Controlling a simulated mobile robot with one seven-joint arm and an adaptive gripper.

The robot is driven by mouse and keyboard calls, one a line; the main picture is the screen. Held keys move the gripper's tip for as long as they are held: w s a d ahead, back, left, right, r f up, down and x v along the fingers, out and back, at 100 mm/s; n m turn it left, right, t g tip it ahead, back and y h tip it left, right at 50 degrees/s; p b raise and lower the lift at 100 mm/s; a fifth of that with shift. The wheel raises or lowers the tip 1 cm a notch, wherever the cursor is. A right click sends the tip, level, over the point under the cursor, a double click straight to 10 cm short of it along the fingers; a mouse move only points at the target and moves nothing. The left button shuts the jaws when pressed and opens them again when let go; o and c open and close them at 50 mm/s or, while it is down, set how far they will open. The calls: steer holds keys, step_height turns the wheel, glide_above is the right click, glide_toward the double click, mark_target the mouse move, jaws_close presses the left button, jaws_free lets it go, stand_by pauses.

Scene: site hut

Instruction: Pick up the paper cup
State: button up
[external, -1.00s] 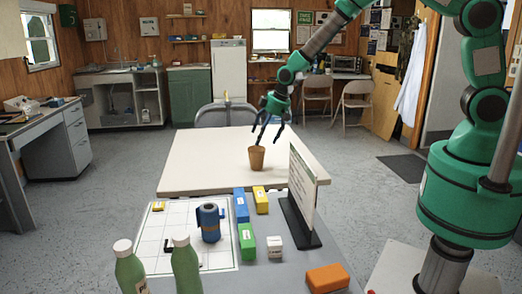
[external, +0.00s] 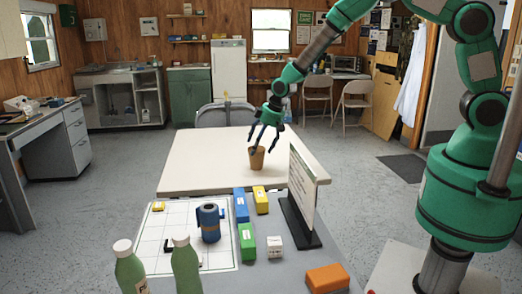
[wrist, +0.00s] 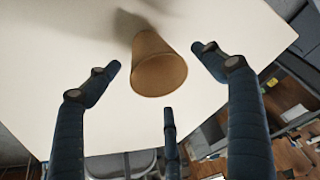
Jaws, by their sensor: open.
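The brown paper cup (external: 257,160) stands upright near the front right part of the pale table (external: 205,165). In the wrist view the cup (wrist: 158,65) is in the upper middle, with its open rim facing the camera. My gripper (external: 264,148) is open and reaches down over the cup. In the wrist view its dark fingers (wrist: 160,85) are spread around the cup, one on the left, one on the right and one below. All show clear gaps to the cup.
In front, a grey surface (external: 255,275) holds a blue roll (external: 209,222), several coloured boxes (external: 246,241), two green bottles (external: 186,265) and an upright board (external: 303,190), close to the cup's right. A chair (external: 225,113) stands behind the table. The table's left side is clear.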

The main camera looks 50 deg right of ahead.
steer(key=shift+x, duration=1.05)
steer(key=c, duration=0.8)
